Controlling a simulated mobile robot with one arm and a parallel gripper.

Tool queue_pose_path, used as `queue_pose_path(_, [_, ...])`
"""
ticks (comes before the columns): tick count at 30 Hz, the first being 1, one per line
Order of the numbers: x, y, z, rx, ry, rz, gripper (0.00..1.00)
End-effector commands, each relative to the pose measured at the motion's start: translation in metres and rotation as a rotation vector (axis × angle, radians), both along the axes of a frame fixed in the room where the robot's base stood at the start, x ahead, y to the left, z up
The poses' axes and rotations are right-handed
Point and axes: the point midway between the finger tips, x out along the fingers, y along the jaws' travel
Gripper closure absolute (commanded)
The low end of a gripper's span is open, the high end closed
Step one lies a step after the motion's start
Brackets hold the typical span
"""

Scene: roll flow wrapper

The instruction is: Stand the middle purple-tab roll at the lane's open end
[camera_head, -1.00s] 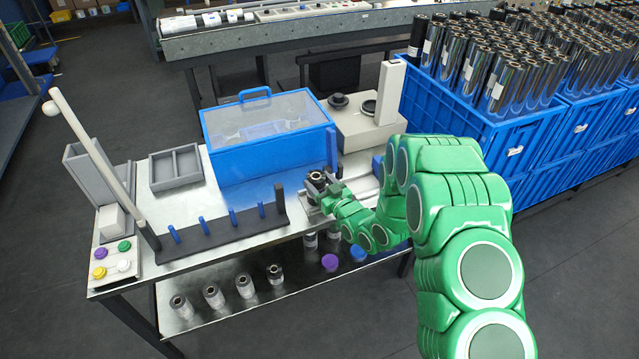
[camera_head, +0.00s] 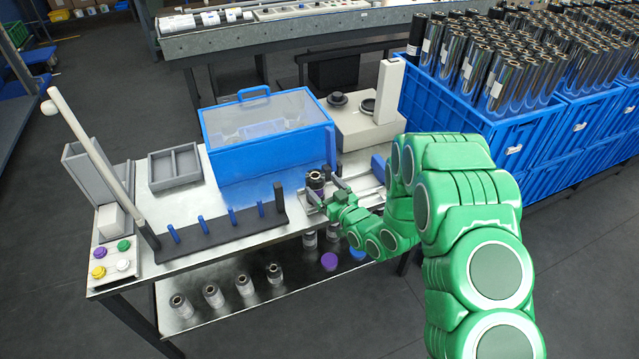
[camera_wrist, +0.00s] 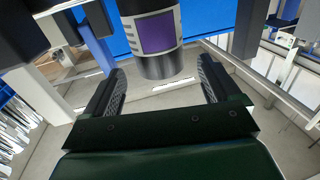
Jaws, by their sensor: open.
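A dark roll with a purple label patch (camera_wrist: 157,35) stands upright just beyond my fingertips in the wrist view. In the head view the same roll (camera_head: 316,182) stands on the workbench at the left end of the pale lane (camera_head: 368,184). My gripper (camera_wrist: 162,82) is open and empty, its two fingers apart with a gap between them and the roll. In the head view my gripper (camera_head: 336,192) is just right of the roll. The roll's base is partly hidden by my gripper in the head view.
A blue clear-lidded box (camera_head: 267,140) stands behind the roll. A dark rack with blue pegs (camera_head: 220,238) lies to the left. Several rolls (camera_head: 213,295) and a purple disc (camera_head: 329,261) are on the lower shelf. Blue crates (camera_head: 490,135) of rolls stand at the right.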

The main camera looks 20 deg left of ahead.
Motion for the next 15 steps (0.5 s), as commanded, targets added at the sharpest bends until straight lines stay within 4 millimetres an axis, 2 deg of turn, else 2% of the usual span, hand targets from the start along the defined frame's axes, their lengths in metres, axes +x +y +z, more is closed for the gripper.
queue_pose_path(9, [-0.030, -0.046, -0.002, -0.005, 0.003, -0.001, 0.10])
queue_pose_path(15, [-0.043, -0.065, -0.001, -0.002, 0.000, 0.000, 0.10])
